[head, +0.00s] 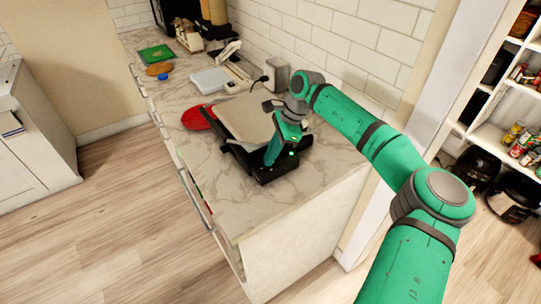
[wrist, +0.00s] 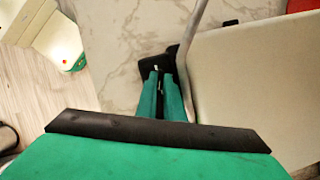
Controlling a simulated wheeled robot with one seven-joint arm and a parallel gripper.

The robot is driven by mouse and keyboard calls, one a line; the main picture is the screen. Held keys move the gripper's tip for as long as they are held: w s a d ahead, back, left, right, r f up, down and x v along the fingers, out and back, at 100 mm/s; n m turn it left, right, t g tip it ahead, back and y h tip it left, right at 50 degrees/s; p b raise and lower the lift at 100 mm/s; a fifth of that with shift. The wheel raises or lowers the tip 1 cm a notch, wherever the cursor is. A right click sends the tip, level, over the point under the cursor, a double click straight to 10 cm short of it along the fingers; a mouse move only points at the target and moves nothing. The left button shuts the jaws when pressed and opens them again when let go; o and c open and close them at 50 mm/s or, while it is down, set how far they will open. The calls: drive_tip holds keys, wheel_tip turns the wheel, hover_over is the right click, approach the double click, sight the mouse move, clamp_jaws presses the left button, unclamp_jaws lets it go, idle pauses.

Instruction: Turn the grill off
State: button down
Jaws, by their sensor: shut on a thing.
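The grill has a black body (head: 276,172) and a pale flat lid (head: 243,116), and sits on the marble counter. The lid fills the right of the wrist view (wrist: 255,75), with a thin metal bar (wrist: 188,50) along its edge. My gripper (head: 269,160) reaches down to the grill's front right part. In the wrist view, the two green fingers (wrist: 165,75) are close together on a small black part of the grill (wrist: 152,64) with a white mark. The fingers and the steep angle hide most of this part, so its exact shape and setting cannot be told.
The marble counter (head: 215,190) has free room in front of the grill. Stocked shelves (head: 515,130) stand at the right.

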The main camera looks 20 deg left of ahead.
idle(0.4)
drive_tip(key=c, duration=1.9)
unclamp_jaws()
drive_tip(key=shift+o, duration=0.2)
